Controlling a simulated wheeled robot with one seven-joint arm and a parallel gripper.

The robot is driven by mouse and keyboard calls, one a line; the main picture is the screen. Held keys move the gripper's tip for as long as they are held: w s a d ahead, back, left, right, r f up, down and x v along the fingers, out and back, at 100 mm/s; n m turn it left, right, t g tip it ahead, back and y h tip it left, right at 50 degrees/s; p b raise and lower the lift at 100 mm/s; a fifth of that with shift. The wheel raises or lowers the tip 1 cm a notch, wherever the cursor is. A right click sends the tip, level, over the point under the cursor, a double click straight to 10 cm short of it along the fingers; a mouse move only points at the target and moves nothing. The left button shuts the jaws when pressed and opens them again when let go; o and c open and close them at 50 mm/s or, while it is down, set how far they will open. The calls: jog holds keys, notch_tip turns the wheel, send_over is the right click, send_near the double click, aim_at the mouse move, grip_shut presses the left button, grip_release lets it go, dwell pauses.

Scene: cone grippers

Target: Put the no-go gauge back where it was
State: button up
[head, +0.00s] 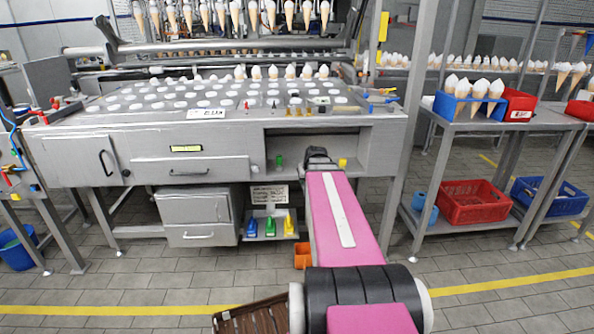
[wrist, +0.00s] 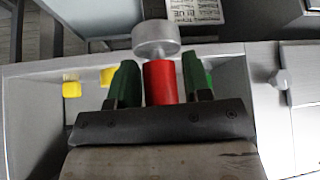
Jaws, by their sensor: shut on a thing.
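The no-go gauge shows in the wrist view as a red cylindrical handle (wrist: 160,84) with a wider grey round head (wrist: 156,40) above it in the picture. My gripper (wrist: 160,88) is shut on the red handle, with one green finger on each side. In the head view my gripper (head: 318,154) is at the open compartment (head: 300,143) in the front of the machine table. The gauge cannot be made out there, hidden by my gripper and arm.
A green piece (head: 280,161) stands left of my gripper in the compartment and a yellow piece (head: 343,163) right of it. A printed sign (head: 269,195) hangs below, above blue, green and yellow items (head: 270,228). A drawer (head: 190,171) lies left.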

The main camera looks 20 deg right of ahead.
jog(key=shift+w+d+f, duration=0.1)
jog(key=shift+d, duration=0.2)
jog(key=shift+w, duration=0.35)
jog(key=w, duration=0.4)
jog(key=w+d, duration=0.1)
jog(key=w, duration=0.8)
jog(key=shift+d, duration=0.15)
jog(key=w, duration=0.4)
jog(key=shift+d+f, duration=0.15)
jog(key=shift+f, duration=0.2)
jog(key=shift+f, duration=0.1)
jog(key=o, duration=1)
jog(key=shift+o, duration=0.2)
